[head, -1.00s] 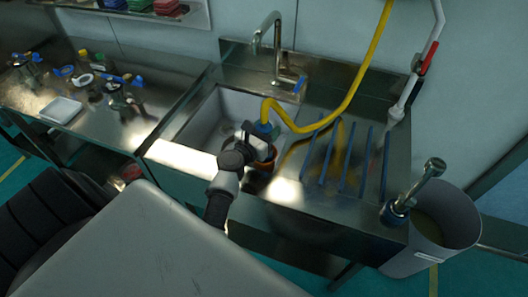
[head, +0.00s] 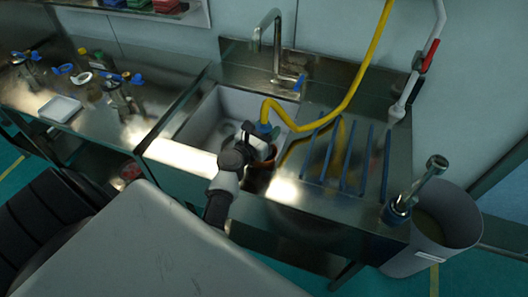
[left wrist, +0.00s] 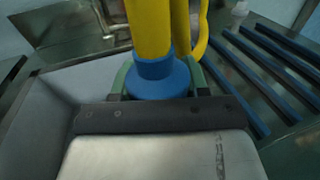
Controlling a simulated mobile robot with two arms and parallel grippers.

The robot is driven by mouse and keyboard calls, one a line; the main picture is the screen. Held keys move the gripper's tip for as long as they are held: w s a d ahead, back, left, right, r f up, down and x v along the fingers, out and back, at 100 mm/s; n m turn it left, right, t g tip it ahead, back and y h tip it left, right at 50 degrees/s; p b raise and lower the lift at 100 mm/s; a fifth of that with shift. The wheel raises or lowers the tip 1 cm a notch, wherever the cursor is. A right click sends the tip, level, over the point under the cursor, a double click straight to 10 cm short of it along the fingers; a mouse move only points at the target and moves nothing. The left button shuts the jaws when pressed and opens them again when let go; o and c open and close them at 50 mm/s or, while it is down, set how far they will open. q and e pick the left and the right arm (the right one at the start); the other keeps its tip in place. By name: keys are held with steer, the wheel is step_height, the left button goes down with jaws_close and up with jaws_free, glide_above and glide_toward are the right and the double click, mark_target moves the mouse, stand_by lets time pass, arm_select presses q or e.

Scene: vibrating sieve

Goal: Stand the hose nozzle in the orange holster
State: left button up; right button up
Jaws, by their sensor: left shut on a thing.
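The blue hose nozzle (head: 264,128) hangs at the end of a yellow hose (head: 352,88), over the front right part of the sink. My left gripper (head: 262,142) is shut on it. In the left wrist view the nozzle (left wrist: 157,80) stands roughly upright between the green fingers, with the hose rising from its top. The orange holster (head: 267,162) shows only as a thin rim just below and behind my gripper. The nozzle's lower end is hidden, so I cannot tell whether it is inside the holster. My right gripper is not in view.
The grey sink basin (head: 205,122) lies to the left, with a tall tap (head: 276,40) behind. A drainboard with blue bars (head: 345,158) lies to the right. A grey bin (head: 445,230) stands beyond it.

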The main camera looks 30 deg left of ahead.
arm_select(q)
steer(key=shift+f+b, duration=0.45)
steer(key=shift+f, duration=0.15)
stand_by(1.1)
steer(key=o, duration=1)
steer(key=s+b, duration=0.1)
steer(key=s, duration=0.8)
steer(key=shift+s+a+f+b, duration=0.1)
steer(key=shift+s+a+b, duration=0.05)
steer(key=shift+s+b, duration=0.2)
steer(key=shift+s, duration=0.55)
